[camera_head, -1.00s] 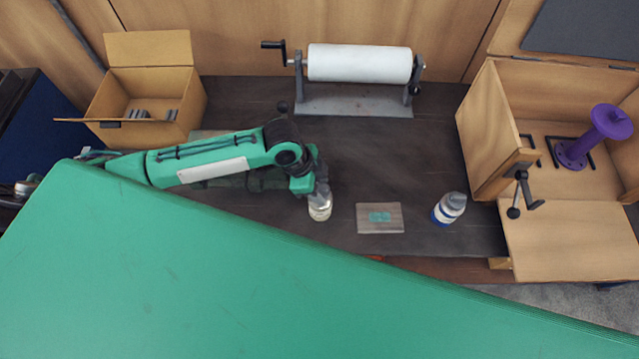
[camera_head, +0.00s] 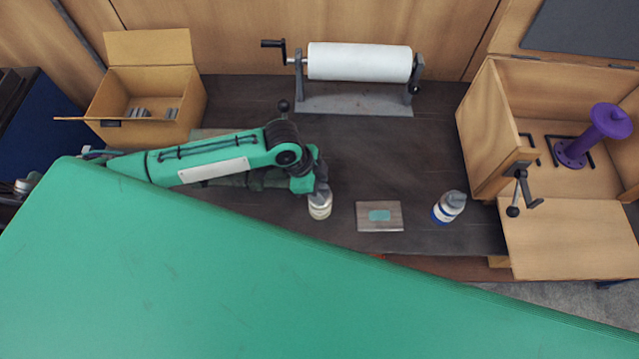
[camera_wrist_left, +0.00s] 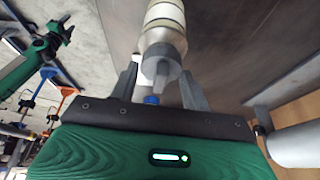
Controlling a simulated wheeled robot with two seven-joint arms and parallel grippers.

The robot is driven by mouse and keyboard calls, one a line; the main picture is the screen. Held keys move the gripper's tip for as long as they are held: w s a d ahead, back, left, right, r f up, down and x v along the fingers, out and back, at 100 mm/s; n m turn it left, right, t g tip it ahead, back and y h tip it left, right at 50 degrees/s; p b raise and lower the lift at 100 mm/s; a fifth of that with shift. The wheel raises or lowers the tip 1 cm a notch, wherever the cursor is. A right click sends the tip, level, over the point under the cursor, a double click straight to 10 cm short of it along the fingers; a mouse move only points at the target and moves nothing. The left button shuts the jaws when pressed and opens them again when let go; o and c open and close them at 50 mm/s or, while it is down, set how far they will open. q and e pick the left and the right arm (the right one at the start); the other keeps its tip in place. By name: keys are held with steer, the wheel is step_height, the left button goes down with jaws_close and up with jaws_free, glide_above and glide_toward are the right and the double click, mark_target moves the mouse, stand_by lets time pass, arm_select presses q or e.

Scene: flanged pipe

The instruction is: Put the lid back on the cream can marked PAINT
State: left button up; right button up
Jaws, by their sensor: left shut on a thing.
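The cream can (camera_head: 320,209) stands on the dark tabletop, just below my left gripper (camera_head: 321,190) in the head view. My left gripper is shut on the grey lid (camera_wrist_left: 161,64), whose raised grip sits between the two fingers in the left wrist view. The cream can (camera_wrist_left: 165,14) shows directly beyond the lid there, in line with it. The lid looks to be at the can's top, but I cannot tell whether it is fully seated. The PAINT marking is not readable.
A small board with a teal patch (camera_head: 380,216) lies right of the can. A blue-and-white bottle (camera_head: 448,207) stands farther right. A white roller (camera_head: 360,62) is behind, an open cardboard box (camera_head: 145,100) back left, a wooden cabinet with a purple spool (camera_head: 590,137) right.

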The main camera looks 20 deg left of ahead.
arm_select(q)
steer(key=shift+f+p, duration=0.1)
steer(key=shift+p, duration=0.2)
stand_by(0.6)
steer(key=o, duration=1.5)
steer(key=shift+r+p, duration=0.95)
steer(key=shift+r, duration=1.8)
jaws_close()
